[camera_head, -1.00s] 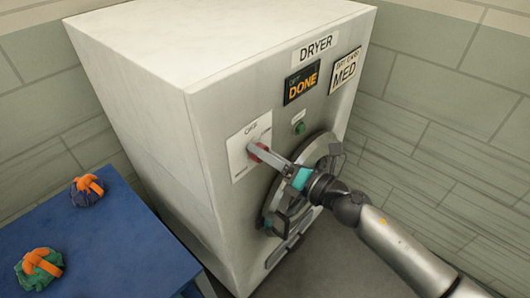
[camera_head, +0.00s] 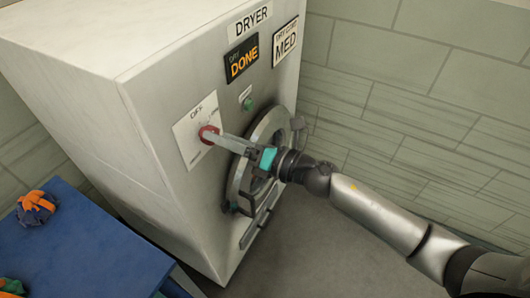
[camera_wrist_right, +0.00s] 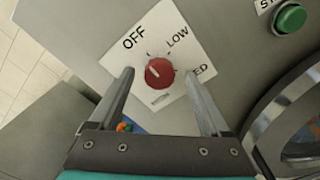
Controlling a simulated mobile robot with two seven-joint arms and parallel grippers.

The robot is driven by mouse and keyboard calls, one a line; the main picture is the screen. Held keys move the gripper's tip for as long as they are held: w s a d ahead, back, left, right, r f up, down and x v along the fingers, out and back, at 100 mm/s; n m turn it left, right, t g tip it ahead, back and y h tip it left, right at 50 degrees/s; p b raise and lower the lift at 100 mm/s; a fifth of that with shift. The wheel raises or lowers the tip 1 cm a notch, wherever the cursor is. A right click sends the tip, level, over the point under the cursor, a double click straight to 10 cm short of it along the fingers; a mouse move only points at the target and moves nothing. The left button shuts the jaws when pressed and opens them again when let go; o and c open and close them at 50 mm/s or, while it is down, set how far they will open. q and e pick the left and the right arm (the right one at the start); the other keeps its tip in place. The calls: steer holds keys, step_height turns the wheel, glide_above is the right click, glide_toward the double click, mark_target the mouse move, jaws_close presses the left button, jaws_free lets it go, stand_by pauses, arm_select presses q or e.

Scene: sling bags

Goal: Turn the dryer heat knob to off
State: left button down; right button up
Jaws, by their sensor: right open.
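The red heat knob (camera_head: 208,135) sits on a white label plate (camera_head: 195,128) on the dryer front (camera_head: 165,160). In the right wrist view the knob (camera_wrist_right: 159,72) is ringed by the words OFF, LOW and MED, with MED partly hidden by a finger. A pale mark on the knob slants up-left, toward OFF. My right gripper (camera_head: 224,139) is open in front of the knob. In the wrist view its two fingers stand apart on either side of the knob, with visible gaps. My left gripper is not in view.
A green button (camera_head: 249,105) is right of the knob plate. The round dryer door (camera_head: 236,185) is below, behind my right gripper. A DONE display (camera_head: 242,60) is above. A blue table (camera_head: 75,250) with orange-and-dark bundles, one of them here (camera_head: 36,207), stands at lower left.

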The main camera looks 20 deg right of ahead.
steer(key=b+v, duration=0.3)
steer(key=v, duration=0.9)
steer(key=shift+s+d, duration=0.2)
steer(key=w+d+f+m+t+h+b, duration=0.1)
steer(key=d+f+m+h+b, duration=0.1)
steer(key=d+f+m+h, duration=0.45)
steer(key=w+d+f+m+t+h+b, duration=0.15)
steer(key=d+f+m, duration=0.4)
steer(key=f, duration=0.75)
steer(key=s+d+f+m+g+h+b, duration=0.1)
steer(key=s+f+m+g+h, duration=0.15)
steer(key=f+m, duration=0.45)
steer(key=s+d+f+m+g+h+b, duration=0.1)
steer(key=s+f+m+g, duration=0.15)
steer(key=f, duration=0.85)
steer(key=s+a+f+m+g+b, duration=0.1)
steer(key=s+a+f+m+g, duration=0.2)
steer(key=s+f, duration=0.4)
steer(key=s+a+f+m+g+h+b, duration=0.1)
steer(key=s+a+f+m+g, duration=0.2)
steer(key=s, duration=1)
steer(key=s+a+f+m+g+b, duration=0.1)
steer(key=s+a+f+m+g, duration=0.2)
steer(key=s+f+m, duration=0.3)
steer(key=s+f, duration=0.5)
steer(key=f, duration=0.2)
steer(key=shift+f, duration=0.25)
